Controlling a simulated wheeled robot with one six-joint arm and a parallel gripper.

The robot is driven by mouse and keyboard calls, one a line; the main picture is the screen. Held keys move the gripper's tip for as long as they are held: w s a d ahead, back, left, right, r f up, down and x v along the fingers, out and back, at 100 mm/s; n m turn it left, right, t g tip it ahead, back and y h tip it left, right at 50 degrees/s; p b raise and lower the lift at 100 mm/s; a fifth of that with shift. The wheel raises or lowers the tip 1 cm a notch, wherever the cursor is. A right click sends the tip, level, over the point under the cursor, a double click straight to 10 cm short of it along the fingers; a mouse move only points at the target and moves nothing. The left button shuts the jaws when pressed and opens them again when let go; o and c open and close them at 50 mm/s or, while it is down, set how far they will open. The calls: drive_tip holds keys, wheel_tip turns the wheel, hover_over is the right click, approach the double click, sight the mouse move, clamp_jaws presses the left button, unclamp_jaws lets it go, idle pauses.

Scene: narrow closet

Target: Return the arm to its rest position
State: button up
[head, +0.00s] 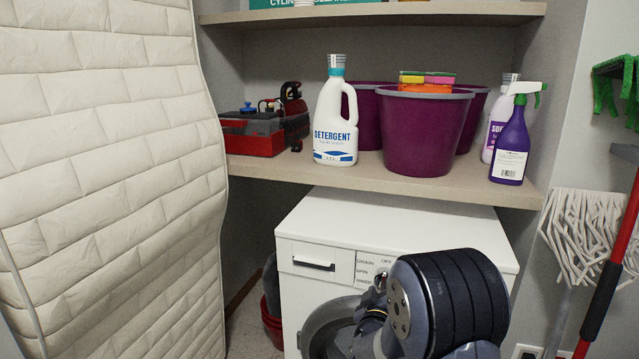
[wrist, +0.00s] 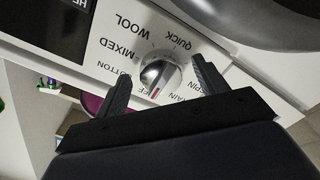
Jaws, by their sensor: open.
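My arm stands low in front of the white washing machine (head: 400,225) in the head view, covering part of its front and door. In the wrist view my gripper (wrist: 165,85) is open, with its two dark fingers apart. The machine's round selector knob (wrist: 160,77) shows between the fingers, with a red mark on it. Words such as WOOL, MIXED and QUICK ring the knob. Nothing is held in the fingers. I cannot tell whether a finger touches the knob or panel. The gripper's fingertips are hidden behind my arm in the head view.
A shelf (head: 390,180) above the machine holds a detergent bottle (head: 336,115), purple buckets (head: 420,135), a purple spray bottle (head: 511,145) and a red toolbox (head: 250,140). A quilted mattress (head: 110,170) stands at left. A mop (head: 590,225) and red-handled pole (head: 620,240) stand at right.

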idle(0.4)
drive_tip(key=v, duration=1)
drive_tip(key=shift+m, duration=0.4)
drive_tip(key=x, duration=1)
drive_tip(key=shift+w+f, duration=0.15)
drive_tip(key=m+b, duration=0.3)
drive_tip(key=m, duration=0.4)
drive_tip(key=m+b, duration=0.4)
drive_tip(key=m, duration=0.4)
drive_tip(key=a+m+b, duration=0.1)
drive_tip(key=m+b, duration=0.2)
drive_tip(key=m, duration=0.5)
drive_tip(key=shift+r+b, duration=0.3)
drive_tip(key=shift+b, duration=0.05)
